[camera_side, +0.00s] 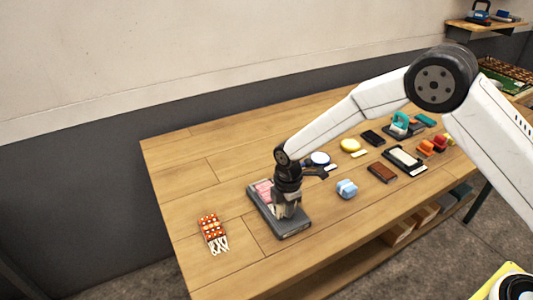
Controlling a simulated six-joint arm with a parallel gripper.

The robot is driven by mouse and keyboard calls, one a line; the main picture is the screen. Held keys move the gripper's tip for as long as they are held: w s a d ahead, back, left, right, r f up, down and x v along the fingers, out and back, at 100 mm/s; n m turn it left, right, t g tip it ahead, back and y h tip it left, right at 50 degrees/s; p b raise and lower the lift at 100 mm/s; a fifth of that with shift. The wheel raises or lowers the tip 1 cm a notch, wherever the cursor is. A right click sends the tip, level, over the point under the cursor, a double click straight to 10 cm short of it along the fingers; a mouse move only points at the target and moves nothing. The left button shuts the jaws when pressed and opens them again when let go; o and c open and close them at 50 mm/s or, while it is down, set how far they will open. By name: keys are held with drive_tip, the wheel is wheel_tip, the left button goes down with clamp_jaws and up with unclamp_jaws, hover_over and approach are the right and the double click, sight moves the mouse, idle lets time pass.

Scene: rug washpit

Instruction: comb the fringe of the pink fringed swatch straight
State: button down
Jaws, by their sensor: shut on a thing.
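The pink swatch (264,189) lies on a dark grey board (296,232) near the left part of the table. My gripper (285,212) points down over the board, just right of the pink patch, and hides part of it. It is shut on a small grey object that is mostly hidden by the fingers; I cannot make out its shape. The swatch's fringe is hidden or too small to tell, and so is any contact with it.
An orange-red dotted swatch (211,229) with white fringe lies left of the board. Wood (200,180) behind the board's left is bare.

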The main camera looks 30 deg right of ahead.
drive_tip(key=shift+r, duration=2.1)
drive_tip(key=shift+w, duration=0.1)
drive_tip(key=shift+w, duration=1.95)
drive_tip(key=shift+f, duration=0.2)
drive_tip(key=shift+f, duration=1.85)
drive_tip(key=shift+f, duration=0.3)
drive_tip(key=shift+s+f, duration=0.15)
drive_tip(key=shift+f, duration=0.15)
drive_tip(key=shift+s+r, duration=0.15)
drive_tip(key=shift+r, duration=0.2)
